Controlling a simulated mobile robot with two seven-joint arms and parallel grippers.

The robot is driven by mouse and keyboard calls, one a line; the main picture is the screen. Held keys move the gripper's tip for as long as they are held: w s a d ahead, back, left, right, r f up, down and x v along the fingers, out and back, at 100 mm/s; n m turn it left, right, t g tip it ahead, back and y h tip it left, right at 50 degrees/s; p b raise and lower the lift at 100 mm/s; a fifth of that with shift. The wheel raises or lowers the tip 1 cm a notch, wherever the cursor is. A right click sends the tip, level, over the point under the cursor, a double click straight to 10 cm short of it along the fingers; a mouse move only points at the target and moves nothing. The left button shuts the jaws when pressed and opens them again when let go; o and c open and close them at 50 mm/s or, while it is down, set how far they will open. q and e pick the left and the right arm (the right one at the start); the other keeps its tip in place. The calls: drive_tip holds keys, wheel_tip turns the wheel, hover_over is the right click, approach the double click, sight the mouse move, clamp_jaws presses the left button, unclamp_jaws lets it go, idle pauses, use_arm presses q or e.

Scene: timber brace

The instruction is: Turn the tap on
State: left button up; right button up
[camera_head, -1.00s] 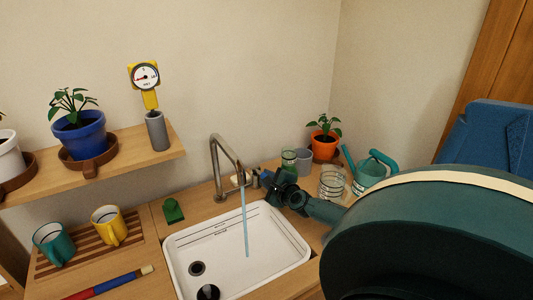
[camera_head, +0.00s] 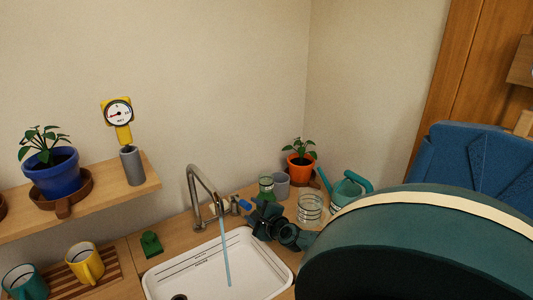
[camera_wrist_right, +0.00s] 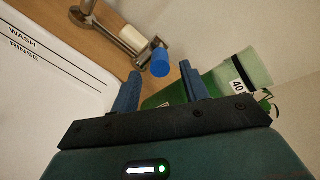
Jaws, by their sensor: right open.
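The tap (camera_head: 196,190) is a grey metal spout behind the white sink (camera_head: 262,262), and a pale blue stream of water (camera_head: 225,255) runs from it into the sink. Its blue-ended handle (camera_wrist_right: 160,62) shows in the right wrist view, just beyond and between my fingertips, seemingly apart from them. My right gripper (camera_head: 260,214) is at the sink's back right, beside the tap's base. In the right wrist view its two blue fingers (camera_wrist_right: 160,74) stand open with nothing held. My left gripper is not in view.
A green block (camera_head: 151,244) lies left of the sink. Mugs stand on a wooden rack (camera_head: 108,262).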

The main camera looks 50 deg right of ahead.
drive_tip(key=v, duration=0.8)
drive_tip(key=shift+s, duration=0.25)
drive_tip(key=shift+a, duration=0.1)
